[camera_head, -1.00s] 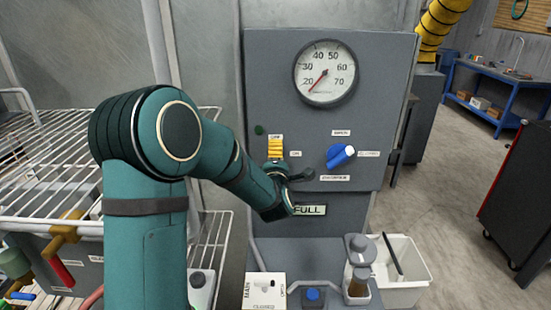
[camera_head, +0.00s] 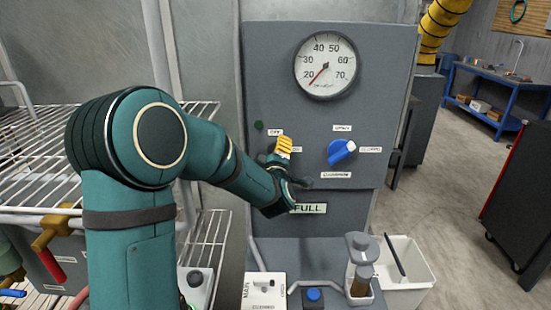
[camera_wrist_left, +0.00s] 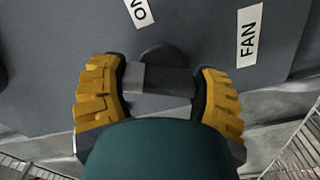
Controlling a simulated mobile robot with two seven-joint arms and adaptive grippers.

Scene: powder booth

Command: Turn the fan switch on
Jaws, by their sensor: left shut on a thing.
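The fan switch (camera_wrist_left: 160,80) is a dark handle on the grey control panel (camera_head: 375,100). It shows in the left wrist view between the yellow finger pads, near a FAN label (camera_wrist_left: 249,33) and an ON label (camera_wrist_left: 140,12). My left gripper (camera_wrist_left: 160,92) is shut on this handle, with one pad at each end. In the head view my left gripper (camera_head: 282,150) is at the panel, and its wrist and pads hide the switch. The switch's exact angle cannot be told. My right gripper is not in view.
A dial gauge (camera_head: 325,65) is above, with a dark green lamp (camera_head: 259,126) left of the switch. A blue knob (camera_head: 341,151) sits to the right. A FULL sign (camera_head: 309,208) is below. A wire rack (camera_head: 30,140) stands left, and a white bin (camera_head: 415,262) lower right.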

